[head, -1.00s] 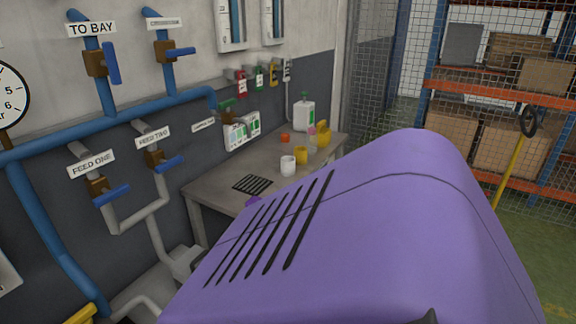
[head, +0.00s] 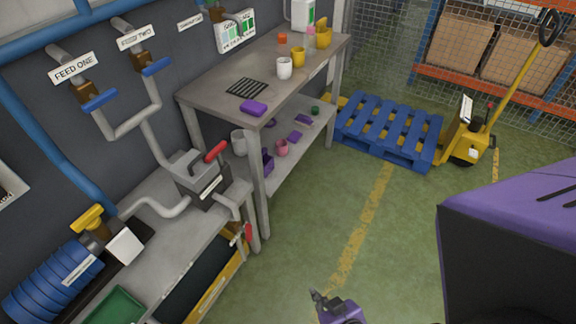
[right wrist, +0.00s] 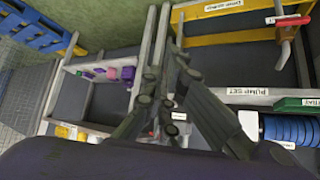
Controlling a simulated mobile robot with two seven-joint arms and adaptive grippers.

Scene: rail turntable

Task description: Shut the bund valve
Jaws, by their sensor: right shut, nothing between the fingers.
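A small valve with a red lever (head: 247,233) sits at the right end of the low grey pump bench, beside a yellow-edged bund (head: 208,301). I take it for the bund valve, though its label is not readable in the head view. In the right wrist view a red lever (right wrist: 284,24) hangs by a labelled pipe near the yellow edge, at the upper right. My right gripper (head: 319,297) is over the green floor, to the right of the valve and apart from it. In the right wrist view its dark fingers (right wrist: 172,68) are shut and empty. My left gripper is out of view.
A grey table (head: 200,90) with cups on top and purple items on its lower shelf stands behind. Another red handle (head: 215,152) tops the grey pump fitting. A blue pallet (head: 388,128) and yellow pallet truck (head: 466,145) stand farther back. The floor between is clear.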

